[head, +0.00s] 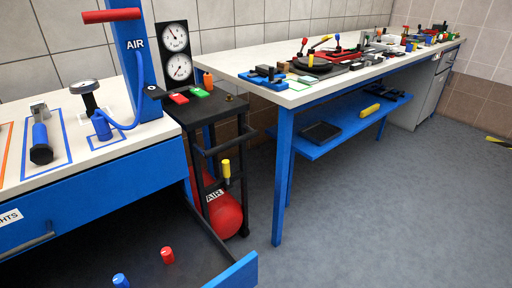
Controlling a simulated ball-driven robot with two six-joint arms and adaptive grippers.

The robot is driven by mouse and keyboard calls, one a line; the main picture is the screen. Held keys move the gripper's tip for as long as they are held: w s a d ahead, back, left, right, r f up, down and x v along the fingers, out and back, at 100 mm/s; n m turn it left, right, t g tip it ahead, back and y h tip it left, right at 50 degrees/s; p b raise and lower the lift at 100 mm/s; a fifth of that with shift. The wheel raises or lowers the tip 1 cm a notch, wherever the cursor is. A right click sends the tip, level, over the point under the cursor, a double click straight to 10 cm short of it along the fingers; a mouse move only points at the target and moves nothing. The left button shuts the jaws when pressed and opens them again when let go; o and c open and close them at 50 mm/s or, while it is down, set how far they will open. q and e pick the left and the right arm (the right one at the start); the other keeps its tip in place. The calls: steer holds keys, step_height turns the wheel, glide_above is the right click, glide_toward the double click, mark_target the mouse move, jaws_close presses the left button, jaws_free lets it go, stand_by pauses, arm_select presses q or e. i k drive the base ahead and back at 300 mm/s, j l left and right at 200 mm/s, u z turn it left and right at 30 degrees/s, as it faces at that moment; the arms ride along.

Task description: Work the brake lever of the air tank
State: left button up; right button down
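The red air tank (226,216), marked AIR, sits low in a black wheeled-looking frame (246,190) between the two benches. A short lever with a yellow grip (226,168) stands upright on the front of that frame, just above the tank; it looks like the brake lever. Its lower end is thin and dark, and its pivot is too small to make out. Neither of my grippers shows in the head view, so nothing is seen touching the lever or the tank.
A blue drawer (232,272) stands open at front left, holding a red knob (167,255) and a blue knob (121,280). Its corner lies near the tank frame. A blue-legged bench (284,180) stands right of it.

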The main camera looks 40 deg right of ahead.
mark_target(228, 185)
steer(key=z, duration=1.05)
steer(key=i+l, duration=0.2)
steer(key=i+l+u, duration=0.15)
steer(key=l, duration=0.3)
steer(key=i+l, duration=0.15)
steer(key=l, duration=0.15)
steer(key=i+l+u, duration=0.1)
steer(key=l, duration=0.25)
steer(key=i+l+u, duration=0.1)
steer(key=i+l, duration=0.25)
steer(key=l, duration=0.35)
steer(key=i+l+u, duration=0.15)
steer(key=l, duration=0.2)
steer(key=i+l, duration=0.15)
steer(key=l, duration=0.25)
